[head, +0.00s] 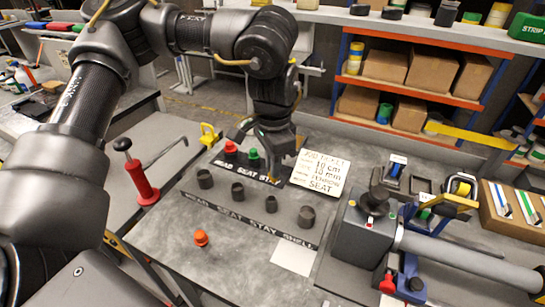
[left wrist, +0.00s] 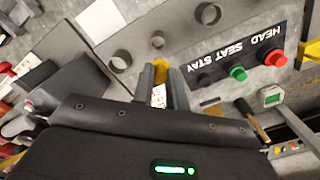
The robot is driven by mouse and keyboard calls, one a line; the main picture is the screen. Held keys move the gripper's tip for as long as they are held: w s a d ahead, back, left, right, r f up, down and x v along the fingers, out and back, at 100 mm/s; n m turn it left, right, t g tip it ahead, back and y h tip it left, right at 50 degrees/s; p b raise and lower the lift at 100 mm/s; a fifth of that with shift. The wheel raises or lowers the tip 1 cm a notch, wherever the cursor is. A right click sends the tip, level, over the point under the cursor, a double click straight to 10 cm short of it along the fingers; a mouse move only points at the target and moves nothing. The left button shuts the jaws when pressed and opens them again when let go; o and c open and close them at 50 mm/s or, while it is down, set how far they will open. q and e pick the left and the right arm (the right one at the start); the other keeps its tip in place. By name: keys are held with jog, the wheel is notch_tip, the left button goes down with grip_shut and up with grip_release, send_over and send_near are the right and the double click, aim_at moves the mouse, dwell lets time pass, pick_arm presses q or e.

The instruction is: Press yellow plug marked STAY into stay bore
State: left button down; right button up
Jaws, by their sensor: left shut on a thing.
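My left gripper (head: 272,155) hangs over the back of the bench, near the plug rack. In the left wrist view its two fingers (left wrist: 164,78) are shut on a yellow plug (left wrist: 159,68). The STAY spot (left wrist: 205,80) on the rack strip shows dark, with no coloured plug. The stay bore (head: 271,203) is a dark upright ring, third in the row of bores on the bench, and looks empty. The held plug is behind that row, apart from the stay bore. My right gripper is not in view.
A red plug (head: 230,148) and a green plug (head: 253,154) stand on the rack. Other bores (head: 205,178) flank the stay bore. An orange knob (head: 200,238) sits in front. A paper card (head: 320,171) lies right of the gripper; a clamp machine (head: 362,232) stands further right.

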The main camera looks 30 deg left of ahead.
aim_at(271, 179)
pick_arm(q)
jog(key=m+p, duration=0.1)
jog(key=m, duration=0.1)
jog(key=m+p, duration=0.1)
jog(key=m, duration=0.1)
jog(key=shift+w+r+m, duration=0.1)
jog(key=shift+r+m, duration=0.1)
jog(key=shift+m, duration=0.2)
jog(key=m+p, duration=0.1)
jog(key=m, duration=0.3)
jog(key=shift+s, duration=0.2)
jog(key=shift+s+m+p, duration=0.1)
jog(key=shift+m+p, duration=0.45)
jog(key=shift+m, duration=0.45)
jog(key=shift+s+m+p, duration=0.1)
jog(key=shift+m+p, duration=0.25)
jog(key=shift+m, duration=0.85)
jog(key=shift+f+m, duration=0.1)
jog(key=shift+m, duration=0.4)
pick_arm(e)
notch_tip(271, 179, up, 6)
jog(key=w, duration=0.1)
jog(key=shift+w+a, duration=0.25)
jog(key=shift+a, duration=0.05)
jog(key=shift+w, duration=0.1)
